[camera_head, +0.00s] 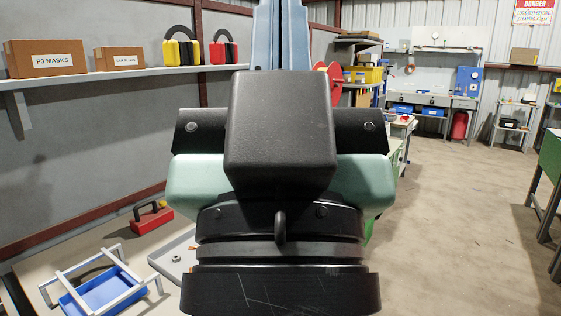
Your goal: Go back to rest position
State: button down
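My own arm, with black and mint-green links, fills the middle of the head view and stands close to the camera. Its fingers do not show, so I cannot see my gripper or whether it holds anything. The arm hides much of the middle of the room. At the lower left, a blue tray (106,293) sits within a pale frame (92,262) on a light work surface (141,248). A red tool or case with a black handle (152,217) lies behind it.
A wall shelf (125,75) at left carries boxes (46,59) and ear defenders (181,48). A green table (549,160) stands at the right edge. Open floor (465,220) lies right of my arm. Benches (430,98) line the back wall.

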notch_tip(320, 180, up, 16)
jog(key=p, duration=1.3)
